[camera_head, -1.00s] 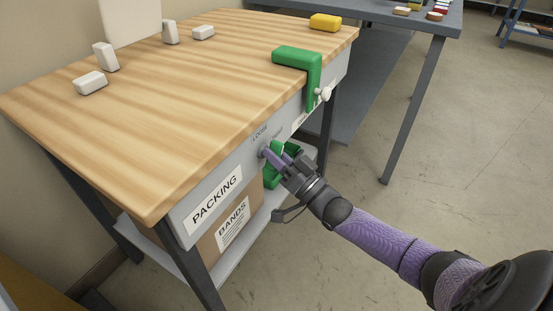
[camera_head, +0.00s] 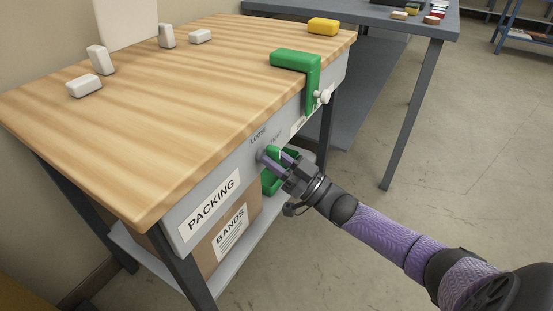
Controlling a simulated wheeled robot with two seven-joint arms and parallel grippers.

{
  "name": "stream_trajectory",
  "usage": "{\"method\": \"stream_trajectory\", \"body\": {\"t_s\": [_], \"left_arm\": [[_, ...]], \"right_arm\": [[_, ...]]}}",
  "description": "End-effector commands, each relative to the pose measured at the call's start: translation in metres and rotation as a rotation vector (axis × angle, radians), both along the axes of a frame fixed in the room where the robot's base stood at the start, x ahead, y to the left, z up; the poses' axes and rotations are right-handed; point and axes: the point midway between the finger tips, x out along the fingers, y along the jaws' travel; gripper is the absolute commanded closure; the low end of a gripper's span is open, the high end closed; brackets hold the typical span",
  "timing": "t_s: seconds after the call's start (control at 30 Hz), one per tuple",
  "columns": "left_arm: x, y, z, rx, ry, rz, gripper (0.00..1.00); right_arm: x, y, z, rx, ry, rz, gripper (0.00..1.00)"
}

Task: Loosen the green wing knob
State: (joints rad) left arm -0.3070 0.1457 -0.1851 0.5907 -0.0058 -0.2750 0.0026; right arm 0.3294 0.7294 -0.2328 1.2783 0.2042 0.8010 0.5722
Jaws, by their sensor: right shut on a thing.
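The green wing knob (camera_head: 273,153) is on the grey front panel of the wooden-topped table (camera_head: 150,110), just below the small LOOSE label (camera_head: 259,137). My right gripper (camera_head: 275,161) reaches it from the lower right and is shut on it. The fingers hide part of the knob, and I cannot tell its exact angle. My left gripper is not in view.
A green clamp (camera_head: 312,72) with a white screw grips the table edge right of the knob. A BANDS box (camera_head: 240,222) stands below. Floor at right is clear.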

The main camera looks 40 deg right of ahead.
Motion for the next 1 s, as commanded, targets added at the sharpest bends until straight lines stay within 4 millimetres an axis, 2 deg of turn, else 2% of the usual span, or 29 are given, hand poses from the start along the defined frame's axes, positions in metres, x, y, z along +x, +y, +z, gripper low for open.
{"method": "stream_trajectory", "body": {"t_s": [0.3, 0.33, 0.43, 0.47, 0.77, 0.87, 1.0], "left_arm": [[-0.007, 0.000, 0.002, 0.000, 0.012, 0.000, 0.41], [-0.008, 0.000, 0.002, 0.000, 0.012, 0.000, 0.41], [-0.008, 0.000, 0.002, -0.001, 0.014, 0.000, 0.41], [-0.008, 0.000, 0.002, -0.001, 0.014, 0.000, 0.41], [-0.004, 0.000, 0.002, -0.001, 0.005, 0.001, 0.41], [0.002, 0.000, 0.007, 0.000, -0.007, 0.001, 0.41], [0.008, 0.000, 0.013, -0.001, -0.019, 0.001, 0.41]], "right_arm": [[0.001, 0.001, 0.001, -0.004, -0.003, -0.001, 1.00], [0.001, 0.001, 0.001, -0.004, -0.003, -0.001, 0.66], [0.001, 0.001, 0.001, -0.003, -0.002, -0.001, 0.45], [0.001, 0.001, 0.001, -0.003, -0.002, -0.001, 0.41], [-0.002, -0.001, 0.000, -0.003, 0.000, -0.001, 0.41], [-0.017, -0.007, -0.005, -0.002, 0.002, -0.002, 0.41], [-0.048, -0.020, -0.020, -0.004, 0.003, -0.001, 0.41]]}}
